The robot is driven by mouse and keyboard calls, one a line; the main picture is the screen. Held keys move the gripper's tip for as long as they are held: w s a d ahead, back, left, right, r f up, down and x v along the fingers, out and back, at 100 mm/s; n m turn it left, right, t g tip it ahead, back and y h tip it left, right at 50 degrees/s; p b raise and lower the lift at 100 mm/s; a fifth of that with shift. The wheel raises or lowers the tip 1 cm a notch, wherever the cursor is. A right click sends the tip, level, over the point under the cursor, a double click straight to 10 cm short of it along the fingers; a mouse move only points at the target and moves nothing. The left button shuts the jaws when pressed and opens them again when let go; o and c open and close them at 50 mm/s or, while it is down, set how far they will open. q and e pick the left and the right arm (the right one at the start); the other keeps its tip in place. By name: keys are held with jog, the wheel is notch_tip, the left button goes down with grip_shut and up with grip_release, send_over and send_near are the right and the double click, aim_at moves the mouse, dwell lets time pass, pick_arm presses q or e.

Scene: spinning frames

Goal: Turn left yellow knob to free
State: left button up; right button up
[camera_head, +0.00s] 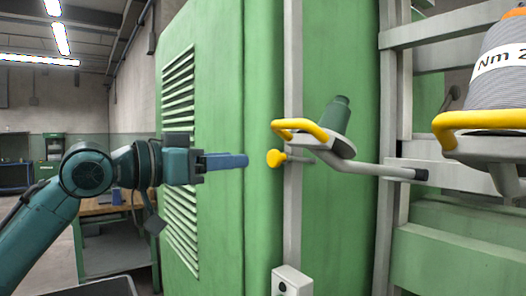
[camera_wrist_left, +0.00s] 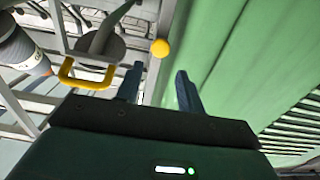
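The yellow knob (camera_head: 275,158) sits on a short metal stem at the upright rail of the green machine. In the left wrist view the knob (camera_wrist_left: 160,48) shows ahead of the fingers, nearly in line with the gap between them. My left gripper (camera_head: 246,160) points at the knob from the left, at about its height. The left wrist view shows its two blue fingers (camera_wrist_left: 158,80) spread apart with nothing between them. The knob looks apart from the fingertips. My right gripper shows in neither view.
A yellow looped handle (camera_head: 300,130) juts out just above and right of the knob, beside a dark green bobbin (camera_head: 337,115). A large grey yarn spool (camera_head: 500,75) stands at the right. The green cabinet (camera_head: 215,120) lies close behind my left gripper.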

aim_at(271, 157)
pick_arm(q)
jog(key=p+x, duration=0.2)
jog(key=x, duration=0.6)
jog(key=shift+c, duration=0.2)
jog(key=shift+a, duration=0.1)
jog(key=c, duration=0.6)
